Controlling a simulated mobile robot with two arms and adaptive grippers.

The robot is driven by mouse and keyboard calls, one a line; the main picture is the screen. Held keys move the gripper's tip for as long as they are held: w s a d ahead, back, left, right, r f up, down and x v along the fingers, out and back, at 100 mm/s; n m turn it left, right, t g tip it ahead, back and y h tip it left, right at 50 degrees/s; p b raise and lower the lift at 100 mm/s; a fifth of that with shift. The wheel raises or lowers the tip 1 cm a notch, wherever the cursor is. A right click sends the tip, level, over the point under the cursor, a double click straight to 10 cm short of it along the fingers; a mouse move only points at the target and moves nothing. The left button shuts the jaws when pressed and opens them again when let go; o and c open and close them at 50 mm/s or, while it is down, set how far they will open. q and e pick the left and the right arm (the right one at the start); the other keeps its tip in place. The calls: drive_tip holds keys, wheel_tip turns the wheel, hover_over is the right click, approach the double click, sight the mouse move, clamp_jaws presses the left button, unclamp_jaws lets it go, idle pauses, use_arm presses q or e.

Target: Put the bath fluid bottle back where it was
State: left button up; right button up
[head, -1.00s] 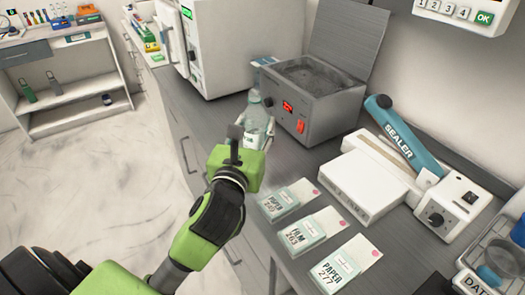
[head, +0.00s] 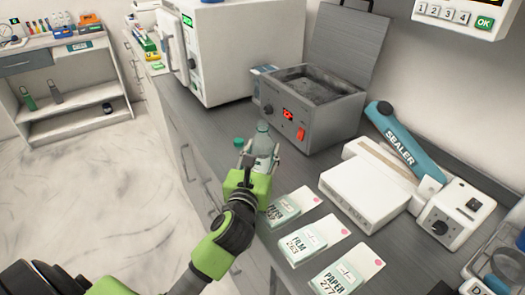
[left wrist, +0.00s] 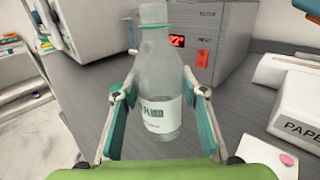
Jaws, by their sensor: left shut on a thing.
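The clear bath fluid bottle (head: 263,143) has a white label and stands roughly upright in my left gripper (head: 258,162), in front of the metal bath (head: 318,108). In the left wrist view the bottle (left wrist: 158,65) sits between the two teal-padded fingers of my left gripper (left wrist: 162,95), which is shut on it. Its label reads partly "FLUID". I cannot tell whether its base touches the counter (head: 195,125). My right gripper is not in view.
Paper and film packets (head: 310,243) lie to the right of my left gripper. A sealer (head: 400,150) and white box (head: 365,195) stand further right. A white machine (head: 250,50) stands behind. A small green piece (head: 239,142) shows left of the bottle.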

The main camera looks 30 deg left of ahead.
use_arm(q)
drive_tip(key=shift+f, duration=0.2)
drive_tip(key=o, duration=1.2)
drive_tip(key=shift+o, duration=0.2)
drive_tip(key=shift+r, duration=0.15)
drive_tip(key=shift+s+r, duration=0.1)
drive_tip(key=b+v, duration=0.1)
drive_tip(key=v, duration=0.9)
drive_tip(key=shift+s+d+b, duration=0.1)
drive_tip(key=shift+s+b, duration=0.05)
drive_tip(key=shift+b, duration=0.25)
drive_tip(key=shift+v, duration=0.75)
